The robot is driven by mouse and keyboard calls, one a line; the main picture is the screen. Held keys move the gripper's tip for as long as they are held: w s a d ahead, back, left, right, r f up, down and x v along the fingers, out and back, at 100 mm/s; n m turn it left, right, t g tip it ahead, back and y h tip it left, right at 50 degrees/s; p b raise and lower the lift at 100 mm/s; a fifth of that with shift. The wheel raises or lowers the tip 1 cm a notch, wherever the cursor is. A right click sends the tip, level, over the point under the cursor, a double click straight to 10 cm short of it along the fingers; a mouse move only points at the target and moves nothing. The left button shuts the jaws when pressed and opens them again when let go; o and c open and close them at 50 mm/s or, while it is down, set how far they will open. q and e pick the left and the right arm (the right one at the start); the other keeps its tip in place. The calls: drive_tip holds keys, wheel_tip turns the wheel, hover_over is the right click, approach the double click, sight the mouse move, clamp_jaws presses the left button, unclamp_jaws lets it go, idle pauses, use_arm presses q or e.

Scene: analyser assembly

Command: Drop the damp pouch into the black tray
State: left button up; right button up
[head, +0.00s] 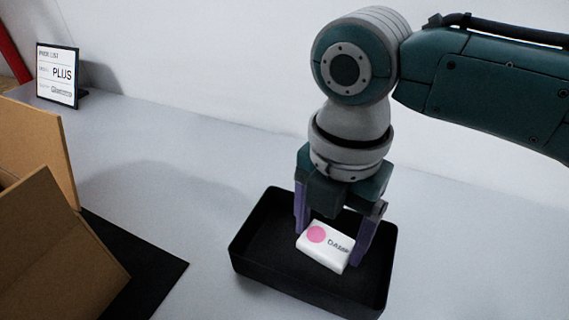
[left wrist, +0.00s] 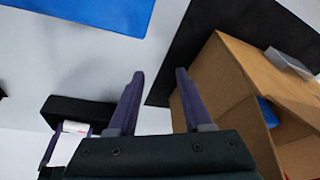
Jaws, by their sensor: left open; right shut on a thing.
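The damp pouch (head: 325,246) is a white packet with a pink dot and the letters "DAMP". My right gripper (head: 334,232) is shut on it, with purple fingers at its two sides. The pouch is over the inside of the black tray (head: 254,283); I cannot tell whether it touches the tray floor. In the left wrist view, the tray (left wrist: 77,110) shows at the left with part of the white pouch (left wrist: 76,128) beside it. My left gripper (left wrist: 158,98) is open and empty; it is not in the head view.
A cardboard box (head: 42,140) with open flaps stands at the left on a black mat (head: 150,272). A blue sheet (left wrist: 90,12) shows in the left wrist view. The table right of the tray is clear.

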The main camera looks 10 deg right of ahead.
drive_tip(key=o, duration=1.2)
drive_tip(key=shift+c, duration=0.2)
drive_tip(key=shift+r, duration=0.1)
wheel_tip(320, 180, up, 10)
drive_tip(key=p, duration=0.2)
